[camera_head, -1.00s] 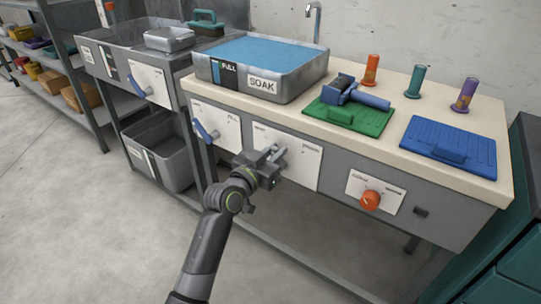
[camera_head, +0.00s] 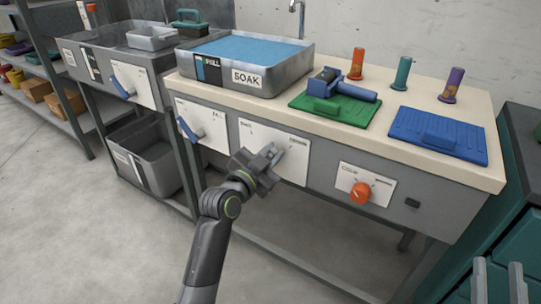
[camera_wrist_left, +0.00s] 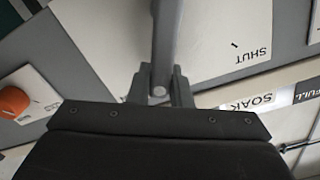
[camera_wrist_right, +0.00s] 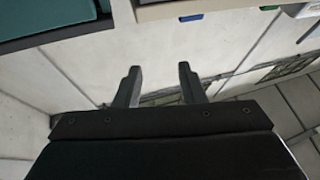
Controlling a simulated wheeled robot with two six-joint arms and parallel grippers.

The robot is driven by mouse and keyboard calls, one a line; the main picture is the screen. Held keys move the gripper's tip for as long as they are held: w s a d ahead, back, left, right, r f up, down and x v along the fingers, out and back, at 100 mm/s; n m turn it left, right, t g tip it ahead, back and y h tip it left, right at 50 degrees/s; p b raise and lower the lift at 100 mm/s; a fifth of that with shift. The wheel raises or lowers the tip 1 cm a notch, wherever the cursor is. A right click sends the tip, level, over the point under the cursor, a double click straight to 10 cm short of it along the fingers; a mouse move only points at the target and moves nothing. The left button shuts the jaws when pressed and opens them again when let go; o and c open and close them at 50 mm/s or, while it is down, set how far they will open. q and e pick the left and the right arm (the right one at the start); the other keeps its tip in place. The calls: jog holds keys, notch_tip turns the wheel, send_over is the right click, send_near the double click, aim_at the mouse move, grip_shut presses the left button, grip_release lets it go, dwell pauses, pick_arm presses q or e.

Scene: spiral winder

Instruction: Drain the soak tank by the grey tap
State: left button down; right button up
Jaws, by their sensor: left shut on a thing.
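The soak tank (camera_head: 285,78) is a metal basin labelled SOAK and FULL, with blue liquid near its rim. Below it, on the bench front, a white panel (camera_head: 252,130) carries the grey tap (camera_head: 280,151). My left gripper (camera_head: 268,160) is shut on the grey tap's lever, partly hiding it. In the left wrist view the lever (camera_wrist_left: 166,45) runs out from between the fingers, with the word SHUT on the panel to its right. My right gripper (camera_head: 500,285) is open and empty, low at the right; it also shows in the right wrist view (camera_wrist_right: 158,85).
A blue-handled tap (camera_head: 190,130) is on the panel to the left, and an orange knob (camera_head: 361,193) is to the right. A green board (camera_head: 335,110) with a blue tool and a blue board (camera_head: 438,136) lie on the bench. Teal drawers (camera_head: 515,230) stand right.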

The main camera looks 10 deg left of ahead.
pick_arm(q)
jog(key=shift+d+f, duration=0.1)
jog(key=shift+f, duration=0.05)
pick_arm(e)
jog(key=shift+s+a+r+n+t, duration=0.15)
jog(key=shift+s+r+t, duration=0.15)
jog(key=shift+r, duration=0.2)
jog(key=shift+s+r+n+t, duration=0.15)
jog(key=shift+s+r+t, duration=0.05)
jog(key=shift+r+t, duration=0.25)
pick_arm(q)
jog(key=c, duration=1.3)
grip_release()
jog(key=shift+s, duration=0.1)
jog(key=p+v, duration=0.1)
jog(key=v, duration=1.6)
jog(key=shift+s+p, duration=0.15)
jog(key=shift+p, duration=0.15)
pick_arm(e)
notch_tip(320, 180, down, 11)
jog(key=w+d+m+g, duration=0.1)
jog(key=m+g, duration=0.1)
jog(key=g, duration=0.5)
jog(key=shift+w, duration=0.35)
jog(key=shift+g, duration=0.25)
